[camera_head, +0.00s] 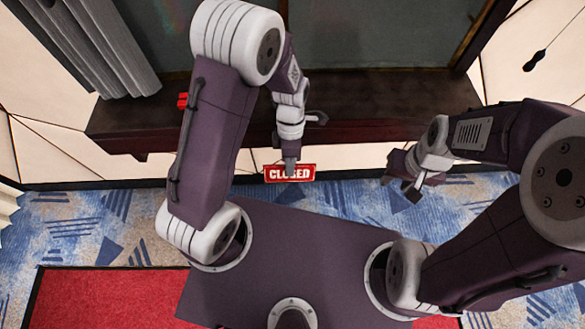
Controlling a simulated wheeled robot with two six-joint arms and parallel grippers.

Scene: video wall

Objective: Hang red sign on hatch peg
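The red sign (306,174) with white "CLOSED" lettering is near the centre of the head view, in front of the dark wooden counter. My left gripper (291,166) comes down over the top middle of the sign. Its fingers look shut on the sign and hide part of the lettering. My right gripper (398,187) is to the right of the sign, apart from it, with its fingers spread and nothing between them. I cannot make out a peg on the hatch for certain.
The dark wooden counter (400,100) runs below a dark hatch opening (360,30). A small red object (183,100) is at the counter's left end. A grey curtain (85,45) hangs at left. Blue patterned carpet and a red mat (110,295) cover the floor.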

